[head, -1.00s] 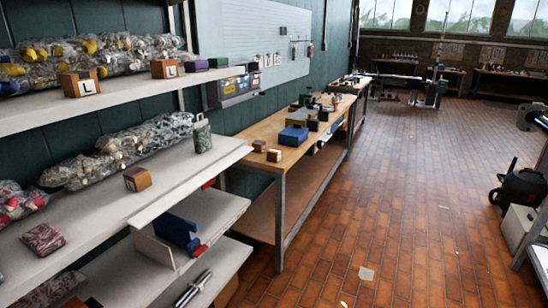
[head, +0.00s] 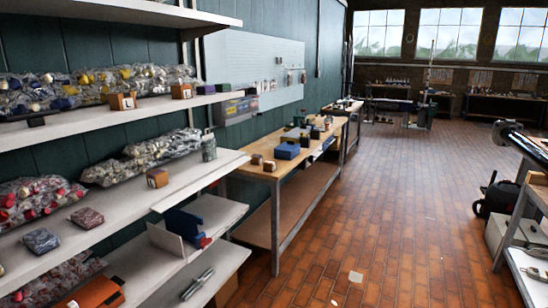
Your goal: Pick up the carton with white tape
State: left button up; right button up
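Several small brown cartons are in view. Two are on the upper white shelf, a nearer one (head: 122,101) with a pale square mark on its front and a farther one (head: 181,91). One brown carton (head: 157,178) sits on the middle shelf. Two more stand on the wooden bench, a left one (head: 257,159) and a right one (head: 270,166). At this size I cannot tell which carton has white tape. Neither of my grippers is in view.
White shelving (head: 120,215) along the left holds bagged goods (head: 165,148) and a grey-green canister (head: 208,147). A wooden bench (head: 305,165) with a blue box (head: 287,151) stands beyond. A black machine (head: 497,197) and rack are at right.

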aim_at(269, 166)
jog(key=z, duration=0.85)
jog(key=i, duration=1.9)
jog(key=z, duration=0.55)
